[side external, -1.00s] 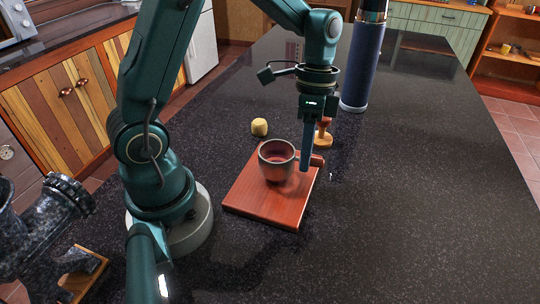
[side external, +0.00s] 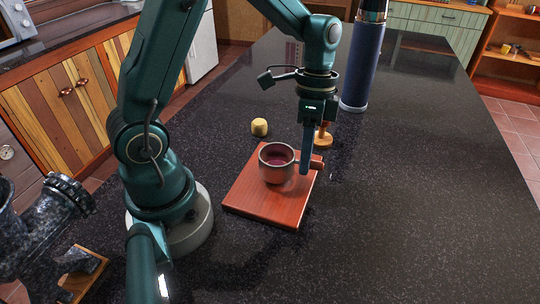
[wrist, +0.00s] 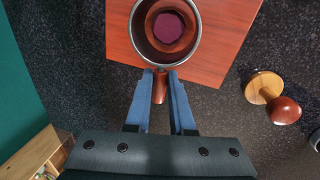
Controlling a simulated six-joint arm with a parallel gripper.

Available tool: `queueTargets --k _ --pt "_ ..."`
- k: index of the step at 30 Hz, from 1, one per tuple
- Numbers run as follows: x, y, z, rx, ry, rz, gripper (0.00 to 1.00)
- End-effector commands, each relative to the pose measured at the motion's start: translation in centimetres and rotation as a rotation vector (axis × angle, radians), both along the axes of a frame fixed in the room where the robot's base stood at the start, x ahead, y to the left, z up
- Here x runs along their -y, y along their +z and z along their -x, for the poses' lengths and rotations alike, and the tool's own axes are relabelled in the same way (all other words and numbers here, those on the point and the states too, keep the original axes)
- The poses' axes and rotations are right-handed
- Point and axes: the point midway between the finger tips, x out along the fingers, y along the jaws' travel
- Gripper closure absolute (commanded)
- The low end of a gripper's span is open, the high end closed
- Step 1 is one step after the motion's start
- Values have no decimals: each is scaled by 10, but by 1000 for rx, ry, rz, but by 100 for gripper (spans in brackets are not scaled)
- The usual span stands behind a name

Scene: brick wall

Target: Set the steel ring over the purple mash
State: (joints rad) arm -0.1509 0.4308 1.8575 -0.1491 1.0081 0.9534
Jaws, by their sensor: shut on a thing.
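The steel ring (side external: 263,168) is a grey, cup-like band with a short red-brown wooden handle (side external: 317,162). My gripper (side external: 305,170) points down at the ring's right side. In the wrist view my gripper (wrist: 160,76) is shut on the handle (wrist: 160,90), one finger on each side. The purple mash (wrist: 168,27) shows inside the steel ring (wrist: 140,48) in the wrist view, within a smaller reddish round. It also shows through the ring's opening in the side view (side external: 278,161). The ring is around or just above the mash; its lower edge's contact with the board is unclear.
The ring is over a red wooden board (side external: 262,205) on the dark speckled counter. A wooden tamper-like piece (side external: 323,137) stands behind the board, a yellow lump (side external: 259,127) to its left. A tall blue flask (side external: 362,65) stands farther back. The right side is clear.

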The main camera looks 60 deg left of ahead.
Motion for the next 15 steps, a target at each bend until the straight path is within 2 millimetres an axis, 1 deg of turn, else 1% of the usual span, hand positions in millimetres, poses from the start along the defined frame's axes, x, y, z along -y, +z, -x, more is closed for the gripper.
queueTargets --k 15 --pt "0 -6 1 -2 0 1 100"
